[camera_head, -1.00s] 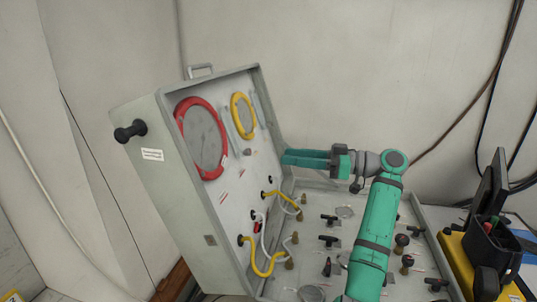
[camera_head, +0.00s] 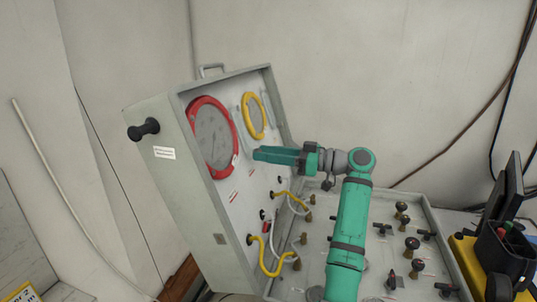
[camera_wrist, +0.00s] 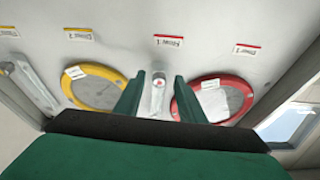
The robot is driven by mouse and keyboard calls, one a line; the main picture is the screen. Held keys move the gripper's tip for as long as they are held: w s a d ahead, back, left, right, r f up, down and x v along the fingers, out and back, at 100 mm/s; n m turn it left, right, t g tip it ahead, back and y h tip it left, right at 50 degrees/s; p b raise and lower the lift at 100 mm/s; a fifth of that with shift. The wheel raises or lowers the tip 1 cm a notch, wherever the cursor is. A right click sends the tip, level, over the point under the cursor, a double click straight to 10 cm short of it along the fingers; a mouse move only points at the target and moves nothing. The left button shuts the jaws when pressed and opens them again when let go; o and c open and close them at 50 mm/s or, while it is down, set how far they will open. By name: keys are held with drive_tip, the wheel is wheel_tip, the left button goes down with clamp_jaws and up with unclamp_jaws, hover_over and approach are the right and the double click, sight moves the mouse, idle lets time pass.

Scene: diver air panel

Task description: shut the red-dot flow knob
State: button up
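In the wrist view, a narrow clear flow tube (camera_wrist: 157,95) with a small red mark near its end stands on the lid panel between the two gauges. I cannot clearly make out the red-dot flow knob itself. My gripper (camera_wrist: 159,80) has its two green fingers apart, one on each side of the tube in the picture, with nothing held. In the head view my gripper (camera_head: 256,154) points left at the lid panel, close to the red-rimmed gauge (camera_head: 207,101). Whether it touches the panel cannot be told. The fingers hide part of the panel there.
The yellow-rimmed gauge (camera_head: 246,117) sits above. Yellow hoses (camera_head: 263,262) and white hoses hang below on the open case lid (camera_head: 172,190). Several black knobs and valves stand in the case base (camera_head: 442,232). A yellow box (camera_head: 466,258) with a black holder stands at right.

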clamp_jaws()
drive_tip(key=shift+m+t, duration=0.5)
drive_tip(key=shift+m, duration=0.4)
unclamp_jaws()
drive_tip(key=v, duration=1)
drive_tip(key=shift+s+d+r, duration=0.15)
drive_tip(key=shift+d, duration=0.25)
